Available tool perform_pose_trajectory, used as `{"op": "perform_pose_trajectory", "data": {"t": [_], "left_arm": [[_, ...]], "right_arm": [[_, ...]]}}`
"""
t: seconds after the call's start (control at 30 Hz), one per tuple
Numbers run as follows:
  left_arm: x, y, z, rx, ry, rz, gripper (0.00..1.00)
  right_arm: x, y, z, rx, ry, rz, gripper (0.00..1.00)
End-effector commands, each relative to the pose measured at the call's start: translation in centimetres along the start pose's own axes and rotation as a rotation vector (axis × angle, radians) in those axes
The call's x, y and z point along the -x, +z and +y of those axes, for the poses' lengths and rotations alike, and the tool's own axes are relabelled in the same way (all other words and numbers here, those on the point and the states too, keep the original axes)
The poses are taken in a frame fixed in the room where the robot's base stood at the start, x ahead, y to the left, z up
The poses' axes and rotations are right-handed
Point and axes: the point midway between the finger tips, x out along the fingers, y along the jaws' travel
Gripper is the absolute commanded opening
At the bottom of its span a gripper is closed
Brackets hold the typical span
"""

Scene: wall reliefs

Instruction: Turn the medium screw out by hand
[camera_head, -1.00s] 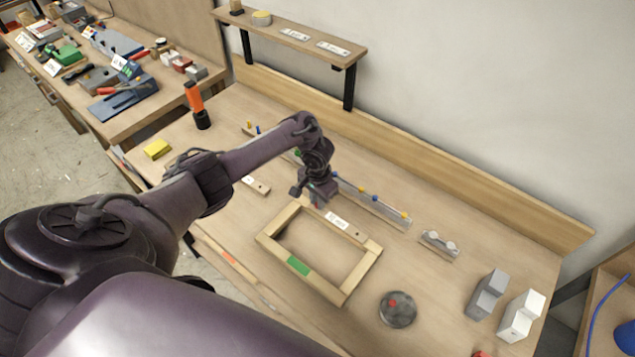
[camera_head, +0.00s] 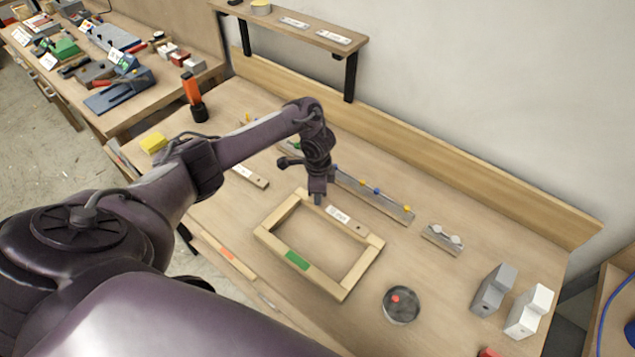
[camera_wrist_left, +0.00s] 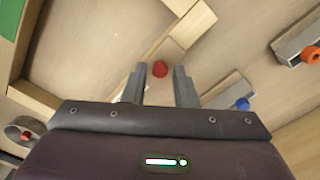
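A small red head (camera_wrist_left: 160,68), probably a screw, shows between the fingertips of my left gripper (camera_wrist_left: 160,74) in the left wrist view. The gripper is open, with a gap on both sides of the red head. In the head view my left gripper (camera_head: 318,198) points down at the back edge of the wooden frame (camera_head: 268,236), beside a white label (camera_head: 340,214), and hides the red head. A blue head (camera_wrist_left: 243,104) and an orange head (camera_wrist_left: 311,55) stand on strips nearby. I cannot tell which one is the medium screw. My right gripper is out of view.
A rail with coloured heads (camera_head: 390,205) runs behind the frame. A round dish (camera_head: 401,306) with a red piece stands at front right, near grey and white blocks (camera_head: 493,291). An orange-and-black tool (camera_head: 194,96) stands upright at back left. A shelf (camera_head: 300,28) overhangs the back.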

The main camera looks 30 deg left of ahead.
Motion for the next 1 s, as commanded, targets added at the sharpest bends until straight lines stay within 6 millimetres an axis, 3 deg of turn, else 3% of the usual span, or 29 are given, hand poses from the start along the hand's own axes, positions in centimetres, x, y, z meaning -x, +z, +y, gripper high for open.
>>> {"op": "perform_pose_trajectory", "data": {"t": [0.17, 0.4, 0.57, 0.8, 1.0], "left_arm": [[-0.2, 0.0, -0.1, -0.133, -0.002, 0.000, 0.26], [-0.2, 0.0, -0.1, -0.473, -0.003, -0.001, 0.26], [-0.3, 0.0, -0.1, -0.595, -0.002, 0.000, 0.26], [-0.3, 0.0, -0.1, -0.928, -0.003, -0.001, 0.26], [0.1, 0.0, 0.0, -0.966, -0.001, -0.001, 0.26]], "right_arm": [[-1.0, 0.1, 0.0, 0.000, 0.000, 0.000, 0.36], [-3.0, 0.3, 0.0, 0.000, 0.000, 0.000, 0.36], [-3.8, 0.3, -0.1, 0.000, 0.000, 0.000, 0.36], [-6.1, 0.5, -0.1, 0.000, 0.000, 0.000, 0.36], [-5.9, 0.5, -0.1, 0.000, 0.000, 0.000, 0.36]]}}
